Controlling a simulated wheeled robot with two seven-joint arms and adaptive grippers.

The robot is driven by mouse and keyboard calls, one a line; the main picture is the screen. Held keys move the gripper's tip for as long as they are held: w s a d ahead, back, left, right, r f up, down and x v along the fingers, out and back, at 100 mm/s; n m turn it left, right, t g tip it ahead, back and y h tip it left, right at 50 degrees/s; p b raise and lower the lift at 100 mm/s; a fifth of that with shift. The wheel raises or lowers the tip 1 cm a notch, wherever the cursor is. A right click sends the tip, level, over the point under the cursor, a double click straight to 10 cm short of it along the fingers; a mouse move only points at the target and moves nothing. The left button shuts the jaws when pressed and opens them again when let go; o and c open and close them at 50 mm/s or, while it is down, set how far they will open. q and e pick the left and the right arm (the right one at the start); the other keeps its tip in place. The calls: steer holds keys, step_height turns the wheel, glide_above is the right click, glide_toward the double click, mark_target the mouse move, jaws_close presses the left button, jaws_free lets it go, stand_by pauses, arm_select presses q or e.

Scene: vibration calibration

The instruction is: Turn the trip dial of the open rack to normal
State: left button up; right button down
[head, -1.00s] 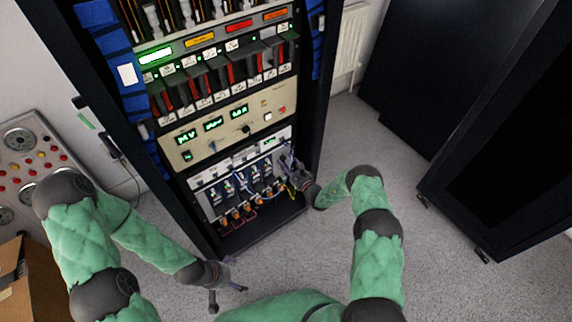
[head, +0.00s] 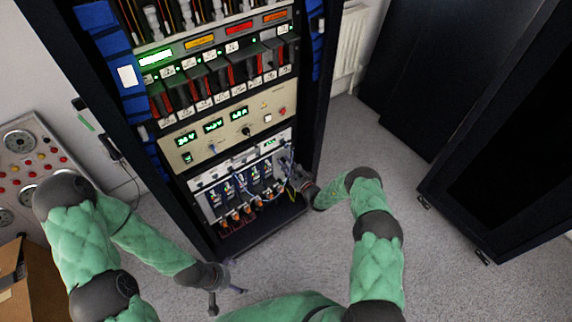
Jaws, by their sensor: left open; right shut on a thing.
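The open rack (head: 219,245) stands upright in the middle of the head view, with its modules and wiring exposed. My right gripper (head: 289,168) is at the right side of the rack's lowest wired panel (head: 205,205). It is shut on a small part there, seemingly the trip dial. The fingers and wires hide that part, so its pointer setting cannot be read. My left gripper (head: 228,291) is open and empty, low above the floor in front of the rack.
A beige panel (head: 225,142) with green readouts and knobs sits above the wired panel. A gauge panel (head: 35,150) and a cardboard box (head: 40,285) stand at left. Dark cabinets (head: 415,90) stand at right. Grey carpet (head: 325,255) is clear between.

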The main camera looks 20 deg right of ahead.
steer(key=n, duration=0.4)
steer(key=shift+n, duration=0.4)
steer(key=n+p, duration=0.1)
steer(key=n, duration=1.5)
steer(key=shift+a+f+p, duration=0.15)
steer(key=shift+p, duration=0.2)
steer(key=shift+n, duration=0.3)
steer(key=c, duration=1.1)
jaws_free()
